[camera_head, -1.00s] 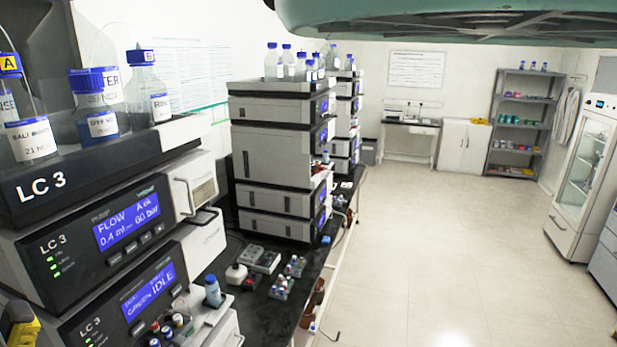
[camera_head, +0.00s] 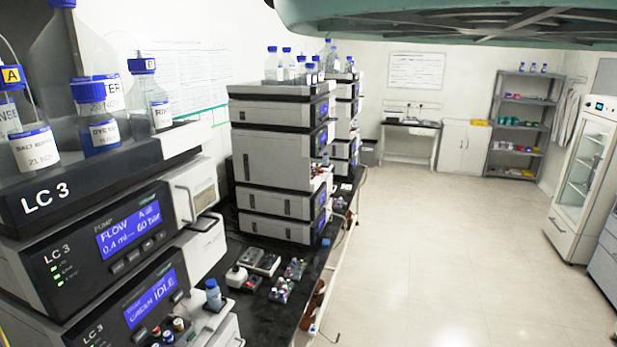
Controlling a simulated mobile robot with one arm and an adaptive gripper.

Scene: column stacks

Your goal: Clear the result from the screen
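The LC 3 stack stands at the near left. Its pump module (camera_head: 75,262) has a lit blue screen (camera_head: 128,230) reading FLOW, about 0.4 ml and 60 bar, with several small buttons below it. The module under it has a second blue screen (camera_head: 150,299) reading IDLE, with a word like GREEN before it. I cannot tell which screen holds a result. My gripper is not in view.
Several blue-capped bottles stand in the tray (camera_head: 75,188) on top of LC 3. A second stack (camera_head: 275,165) stands farther along the black bench (camera_head: 285,310), with small vials between. The floor (camera_head: 450,250) to the right is clear. A glass-door cabinet (camera_head: 580,180) stands at right.

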